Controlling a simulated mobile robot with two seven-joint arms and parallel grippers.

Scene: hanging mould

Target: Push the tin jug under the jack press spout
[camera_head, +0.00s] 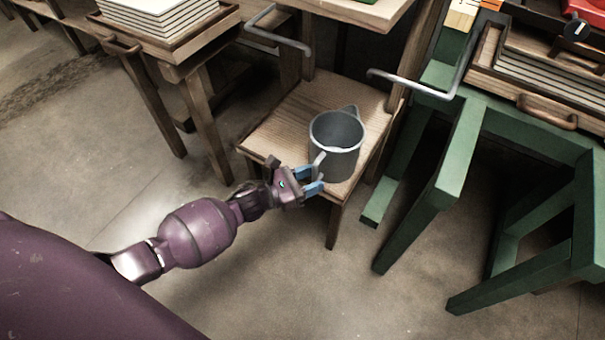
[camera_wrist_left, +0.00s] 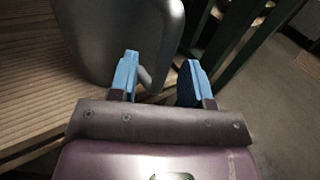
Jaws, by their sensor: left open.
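The grey tin jug (camera_head: 337,148) stands upright on the low wooden shelf (camera_head: 281,122), near its front edge. Its handle faces my left gripper and its pouring lip points to the back. My left gripper (camera_head: 319,181) is open at the handle, with blue fingertips on either side of the handle's lower part. In the left wrist view the jug (camera_wrist_left: 120,40) fills the upper left and the handle's end shows between the fingertips (camera_wrist_left: 159,80). I cannot tell whether the fingers touch it. The press spout cannot be made out. My right gripper is not in view.
Metal bar handles (camera_head: 412,84) stick out above the shelf on both sides. A green bench (camera_head: 460,160) stands close on the right, with a wooden tray of stacked plates. A wooden table (camera_head: 190,70) with stacked boards stands left. Open floor lies in front.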

